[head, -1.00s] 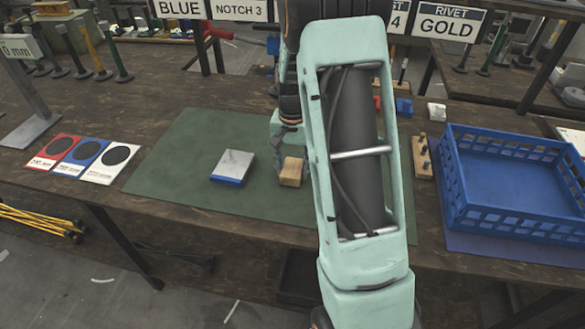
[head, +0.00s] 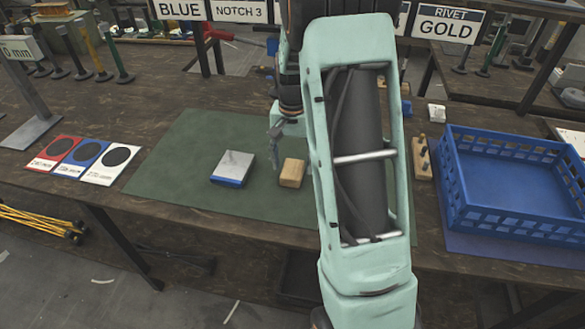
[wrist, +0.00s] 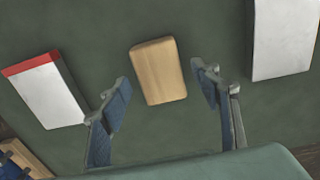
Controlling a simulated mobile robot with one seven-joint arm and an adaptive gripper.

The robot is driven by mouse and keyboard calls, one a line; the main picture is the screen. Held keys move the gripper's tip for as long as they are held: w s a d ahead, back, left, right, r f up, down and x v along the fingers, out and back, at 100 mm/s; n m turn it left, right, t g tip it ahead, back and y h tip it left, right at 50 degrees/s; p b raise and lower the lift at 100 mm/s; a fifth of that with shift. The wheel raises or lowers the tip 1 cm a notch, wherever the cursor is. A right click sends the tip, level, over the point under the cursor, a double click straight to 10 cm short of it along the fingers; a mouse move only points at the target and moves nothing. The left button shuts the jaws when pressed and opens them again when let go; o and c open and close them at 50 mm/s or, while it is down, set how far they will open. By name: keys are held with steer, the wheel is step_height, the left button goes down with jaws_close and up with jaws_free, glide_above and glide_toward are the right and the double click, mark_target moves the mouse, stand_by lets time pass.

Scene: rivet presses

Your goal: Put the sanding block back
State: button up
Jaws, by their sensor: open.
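A plain light wooden block (head: 292,173), which looks like the sanding block, lies flat on the green mat (head: 190,145). In the wrist view the wooden block (wrist: 158,72) shows beyond and between my fingertips, apart from both. My gripper (wrist: 160,80) is open and empty; in the head view my gripper (head: 276,138) is above and behind the block, partly hidden by my arm. A grey-topped block with a blue edge (head: 233,167) lies just left of the wooden block. A white-topped block with a red edge (wrist: 45,92) shows in the wrist view.
A blue crate (head: 510,215) stands at the right, beside a wooden peg holder (head: 421,158). Three cards with dark discs, one of them blue (head: 82,157), lie left of the mat. The mat's left part is clear. My arm hides its right part.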

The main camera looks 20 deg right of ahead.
mark_target(292, 169)
step_height(292, 169, up, 9)
steer(key=shift+r+p, duration=0.2)
steer(key=shift+p, duration=0.15)
